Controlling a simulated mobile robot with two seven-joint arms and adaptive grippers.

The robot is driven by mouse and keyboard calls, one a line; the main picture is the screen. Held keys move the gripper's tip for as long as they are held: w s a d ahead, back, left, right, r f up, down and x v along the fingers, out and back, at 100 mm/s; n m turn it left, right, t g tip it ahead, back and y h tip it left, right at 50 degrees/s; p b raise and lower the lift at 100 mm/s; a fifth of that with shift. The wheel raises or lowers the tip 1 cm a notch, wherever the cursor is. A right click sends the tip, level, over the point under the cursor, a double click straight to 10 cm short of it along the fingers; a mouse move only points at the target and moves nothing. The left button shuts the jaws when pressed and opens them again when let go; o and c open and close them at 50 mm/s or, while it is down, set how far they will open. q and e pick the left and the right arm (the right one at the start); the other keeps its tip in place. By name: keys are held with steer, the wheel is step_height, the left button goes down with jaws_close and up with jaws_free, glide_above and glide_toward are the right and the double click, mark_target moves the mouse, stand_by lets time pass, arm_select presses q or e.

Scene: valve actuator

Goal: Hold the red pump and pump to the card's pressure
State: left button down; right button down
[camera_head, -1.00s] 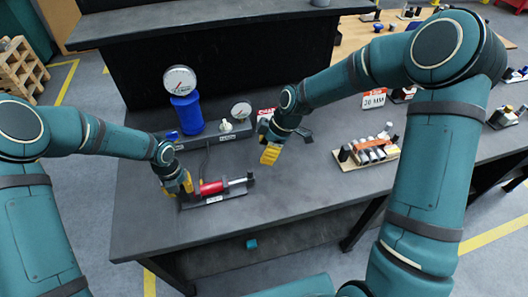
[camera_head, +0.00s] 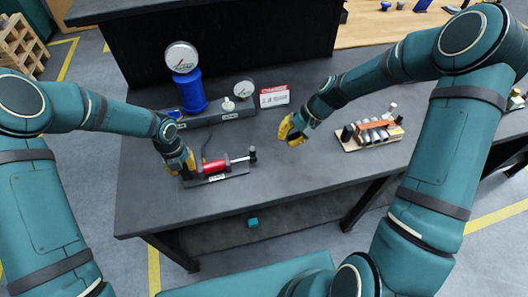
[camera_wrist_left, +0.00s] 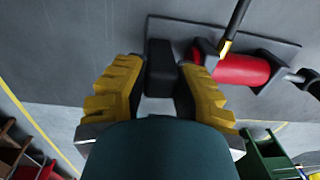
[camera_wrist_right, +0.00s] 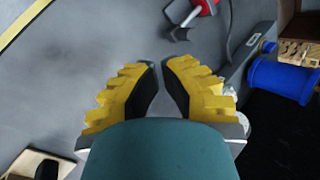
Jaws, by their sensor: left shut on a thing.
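The red pump (camera_head: 214,168) lies on a dark base plate (camera_head: 228,173) near the bench's left front. Its silver rod ends in a black handle (camera_head: 252,154) on the right. My left gripper (camera_head: 182,166) is shut on the black block (camera_wrist_left: 160,62) at the pump's left end; the red barrel (camera_wrist_left: 240,70) is beside it. My right gripper (camera_head: 290,132) is empty, narrowly open, above the bench right of the pump; bench shows between its fingertips (camera_wrist_right: 160,66). The white card with a red header (camera_head: 274,96) stands behind it. A small gauge (camera_head: 244,90) stands left of the card; its reading is too small to tell.
A blue cylinder (camera_head: 188,92) carries a larger gauge (camera_head: 181,57) at the back left. Bare bench (camera_head: 285,180) lies between pump and tray. A dark hose runs behind the pump.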

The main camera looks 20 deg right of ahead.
mark_target(253, 154)
steer(key=d+f+m+t+y, duration=0.15)
steer(key=d+m, duration=0.25)
steer(key=m, duration=1.2)
steer(key=x, duration=0.6)
steer(key=s+x, duration=0.1)
steer(key=x, duration=0.2)
steer(key=shift+a+r, duration=0.15)
steer(key=shift+a, duration=0.05)
steer(key=a, duration=0.2)
steer(key=w+a, duration=0.1)
steer(key=shift+a+f, duration=0.1)
steer(key=shift+f, duration=0.2)
steer(key=shift+w+a, duration=0.1)
steer(key=shift+a, duration=0.5)
steer(key=a, duration=0.6)
steer(key=shift+d, duration=0.1)
